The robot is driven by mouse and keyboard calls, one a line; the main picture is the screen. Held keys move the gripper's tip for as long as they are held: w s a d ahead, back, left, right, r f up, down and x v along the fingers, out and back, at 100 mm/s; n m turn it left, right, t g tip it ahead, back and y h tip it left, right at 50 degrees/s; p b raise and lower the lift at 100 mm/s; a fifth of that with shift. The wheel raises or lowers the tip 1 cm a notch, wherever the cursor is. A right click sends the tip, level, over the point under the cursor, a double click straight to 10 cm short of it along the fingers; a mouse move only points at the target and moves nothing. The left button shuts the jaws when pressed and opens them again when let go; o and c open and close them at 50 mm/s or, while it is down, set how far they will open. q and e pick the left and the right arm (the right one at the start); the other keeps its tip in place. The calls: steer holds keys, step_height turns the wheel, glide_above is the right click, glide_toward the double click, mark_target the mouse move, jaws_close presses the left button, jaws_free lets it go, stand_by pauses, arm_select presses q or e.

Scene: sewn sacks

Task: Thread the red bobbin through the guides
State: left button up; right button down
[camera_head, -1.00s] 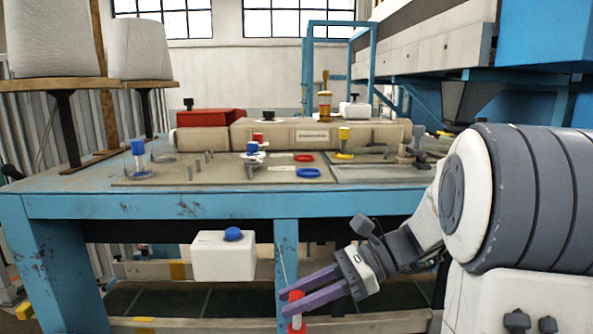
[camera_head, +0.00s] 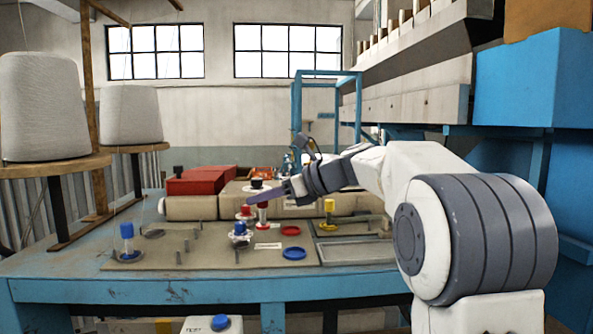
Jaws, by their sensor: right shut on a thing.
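My right gripper (camera_head: 262,198), with purple fingers, reaches in from the right over the work plate (camera_head: 140,263). Several thin upright guide pins (camera_head: 186,245) stand on the left part of the plate. Whether the bobbin touches anything is unclear. My left gripper is out of view.
A blue bobbin (camera_head: 127,236) stands at the plate's left, and a yellow bobbin (camera_head: 329,209) stands to the right. A beige housing (camera_head: 190,208) with red boxes (camera_head: 202,181) runs behind. Large white thread cones (camera_head: 42,105) stand at the left. The plate's front is clear.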

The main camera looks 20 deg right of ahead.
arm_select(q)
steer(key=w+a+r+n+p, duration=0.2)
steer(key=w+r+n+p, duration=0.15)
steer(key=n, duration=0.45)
arm_select(e)
steer(key=w+d+m+t+h, duration=0.3)
steer(key=w+d+m+h, duration=0.2)
steer(key=w+d, duration=0.35)
arm_select(q)
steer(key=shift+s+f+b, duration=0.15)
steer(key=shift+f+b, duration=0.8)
steer(key=shift+b, duration=0.35)
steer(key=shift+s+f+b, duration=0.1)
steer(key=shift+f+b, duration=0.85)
steer(key=shift+b, duration=0.3)
arm_select(e)
steer(key=shift+s+d+f, duration=0.15)
steer(key=shift+f, duration=0.7)
steer(key=shift+s+d+f, duration=0.1)
steer(key=shift+f, duration=0.75)
steer(key=shift+s+d+f, duration=0.15)
steer(key=shift+f, duration=0.7)
steer(key=c, duration=0.5)
jaws_free()
steer(key=shift+c, duration=0.2)
